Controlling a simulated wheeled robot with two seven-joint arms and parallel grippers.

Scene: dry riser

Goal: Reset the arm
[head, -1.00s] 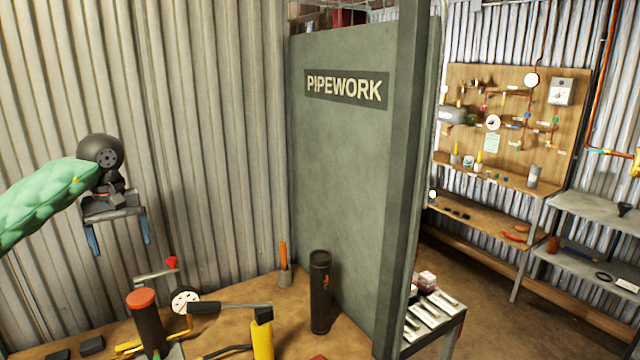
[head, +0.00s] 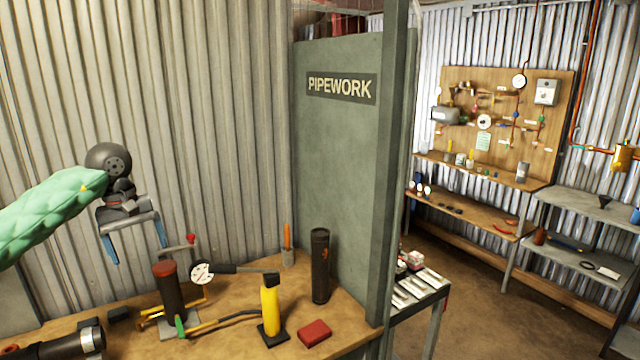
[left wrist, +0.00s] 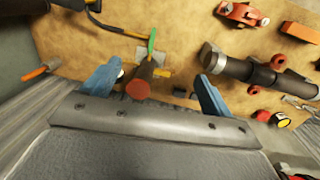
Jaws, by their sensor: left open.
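My left gripper (head: 132,243) is at the left of the head view, raised above the wooden bench (head: 225,330) in front of the corrugated wall. Its two blue fingers are spread apart with nothing between them. In the left wrist view the open fingers (left wrist: 160,88) point down toward the bench, with a red-capped dark cylinder (left wrist: 138,90) seen between and below them. The same cylinder (head: 170,290) stands on the bench in the head view, apart from the gripper. My right gripper is not in view.
The bench holds a yellow-bodied tool (head: 270,310), a red box (head: 314,332), a tall black cylinder (head: 320,265) and a dark pipe piece (head: 75,340). A green partition (head: 335,160) marked PIPEWORK stands at its right end. Open floor (head: 500,310) lies beyond.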

